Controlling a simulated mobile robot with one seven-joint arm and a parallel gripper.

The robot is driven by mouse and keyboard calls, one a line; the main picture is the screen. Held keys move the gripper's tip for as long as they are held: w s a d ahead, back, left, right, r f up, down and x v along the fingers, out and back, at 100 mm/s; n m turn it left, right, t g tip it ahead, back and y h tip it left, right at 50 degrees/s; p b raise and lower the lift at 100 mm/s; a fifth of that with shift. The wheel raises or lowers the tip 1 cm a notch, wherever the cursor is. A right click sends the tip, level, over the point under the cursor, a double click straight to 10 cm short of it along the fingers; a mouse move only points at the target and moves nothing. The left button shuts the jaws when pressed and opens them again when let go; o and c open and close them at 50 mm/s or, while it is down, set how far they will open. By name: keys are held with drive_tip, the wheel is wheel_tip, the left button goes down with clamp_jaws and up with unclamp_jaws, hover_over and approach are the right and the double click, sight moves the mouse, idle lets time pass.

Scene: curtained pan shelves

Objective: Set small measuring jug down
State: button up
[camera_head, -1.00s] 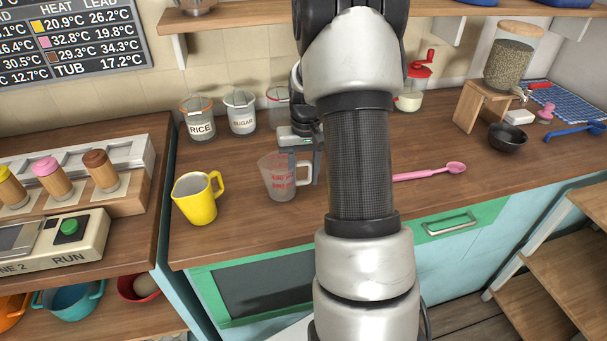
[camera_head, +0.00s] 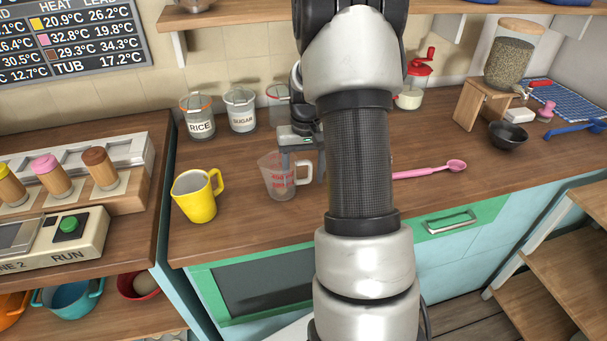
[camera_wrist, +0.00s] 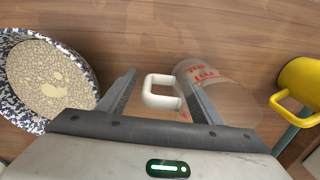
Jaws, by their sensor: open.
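The small measuring jug (camera_head: 274,178) is clear with red markings and a whitish handle. It stands upright on the wooden counter. My gripper (camera_head: 303,172) is at its handle side, with the jaws spread. In the wrist view the jug (camera_wrist: 222,88) is on the right, and its handle (camera_wrist: 149,92) lies in the gap between the two fingers of my gripper (camera_wrist: 160,78). The right finger overlaps the jug body in that view; I cannot tell if it touches.
A yellow jug (camera_head: 195,198) stands to the left. Rice (camera_head: 200,125) and sugar (camera_head: 241,115) jars stand behind. A pink spoon (camera_head: 430,172) lies right of my arm. A speckled round vessel (camera_wrist: 48,80) is at the wrist view's left. Counter in front of the jug is clear.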

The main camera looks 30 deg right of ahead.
wheel_tip(320, 180, up, 17)
drive_tip(key=p, duration=0.1)
drive_tip(key=shift+s+d+r, duration=0.15)
drive_tip(key=shift+r, duration=0.05)
idle(0.6)
clamp_jaws()
drive_tip(key=shift+r+p, duration=0.15)
drive_tip(key=shift+p, duration=0.2)
idle(1.0)
wheel_tip(320, 180, up, 12)
drive_tip(key=p, duration=1)
drive_tip(key=shift+d, duration=0.15)
drive_tip(key=shift+s, duration=0.1)
idle(0.5)
